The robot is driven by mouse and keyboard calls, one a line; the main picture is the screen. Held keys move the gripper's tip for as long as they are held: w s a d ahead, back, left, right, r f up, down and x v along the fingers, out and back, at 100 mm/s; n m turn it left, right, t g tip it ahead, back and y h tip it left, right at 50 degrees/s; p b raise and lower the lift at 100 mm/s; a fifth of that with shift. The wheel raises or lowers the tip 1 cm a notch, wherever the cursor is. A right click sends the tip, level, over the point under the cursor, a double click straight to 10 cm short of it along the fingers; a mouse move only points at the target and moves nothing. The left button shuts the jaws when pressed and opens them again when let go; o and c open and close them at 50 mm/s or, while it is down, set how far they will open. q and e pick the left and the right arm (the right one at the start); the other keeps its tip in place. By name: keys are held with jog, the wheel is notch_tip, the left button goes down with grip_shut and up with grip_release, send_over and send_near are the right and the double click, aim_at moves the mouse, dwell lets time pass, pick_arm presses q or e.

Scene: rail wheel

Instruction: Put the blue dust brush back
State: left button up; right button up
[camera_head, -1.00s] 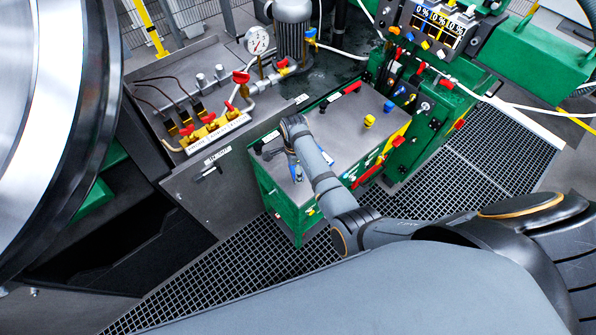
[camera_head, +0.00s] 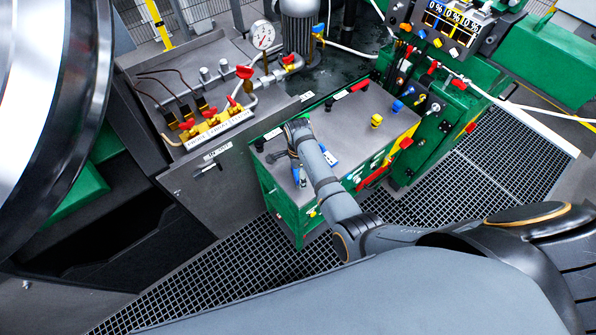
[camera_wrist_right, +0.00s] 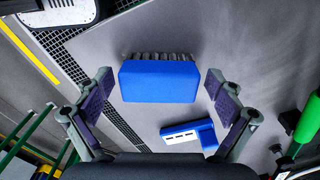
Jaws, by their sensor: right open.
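The blue dust brush (camera_wrist_right: 160,82), a blue block with dark bristles along its far edge, lies on a grey surface in the right wrist view. My right gripper (camera_wrist_right: 158,92) is open, with one finger on each side of the brush and visible gaps between them. I cannot tell the height of the fingers over the surface. In the head view my right arm reaches over the grey top of the green cabinet (camera_head: 345,125), and its wrist hides most of the gripper and brush. My left gripper is not in view.
A blue and white object (camera_wrist_right: 190,135) lies close to the brush, near the right finger. A green-handled tool (camera_wrist_right: 308,118) is at the right edge. Yellow and blue knobs (camera_head: 377,121) stand on the cabinet top. A large metal wheel (camera_head: 45,90) fills the left.

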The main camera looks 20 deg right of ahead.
jog(key=shift+r, duration=0.15)
jog(key=shift+r+p, duration=0.4)
jog(key=shift+p, duration=0.05)
notch_tip(320, 180, up, 9)
jog(key=p, duration=1)
jog(key=shift+r, duration=0.15)
jog(key=shift+r+b, duration=0.25)
jog(key=shift+b, duration=0.15)
jog(key=shift+r, duration=0.7)
jog(key=shift+d, duration=0.1)
